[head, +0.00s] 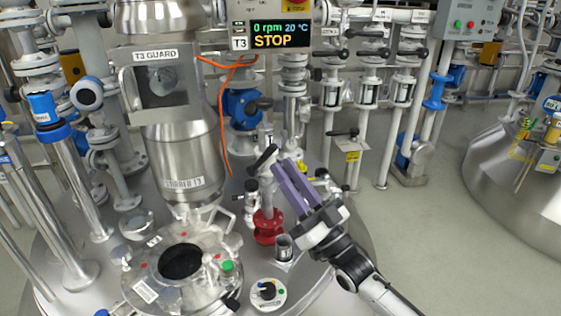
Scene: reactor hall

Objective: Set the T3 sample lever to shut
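A black lever handle (262,158), probably the sample lever, sits tilted on top of a slim metal valve that rises from a red flanged base (268,227) on the T3 vessel lid. No label for it is readable. My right gripper (283,167), with purple fingers, reaches in from the lower right. Its fingertips are just right of the black handle in the picture; whether they touch it I cannot tell. A small metal cup (284,247) stands below the fingers. My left gripper is out of view.
The T3 display (268,34) reads STOP, 0 rpm, 20 °C. The T3 GUARD box (160,80) and steel column stand left, with an orange cable (223,120) hanging beside them. Open floor lies right.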

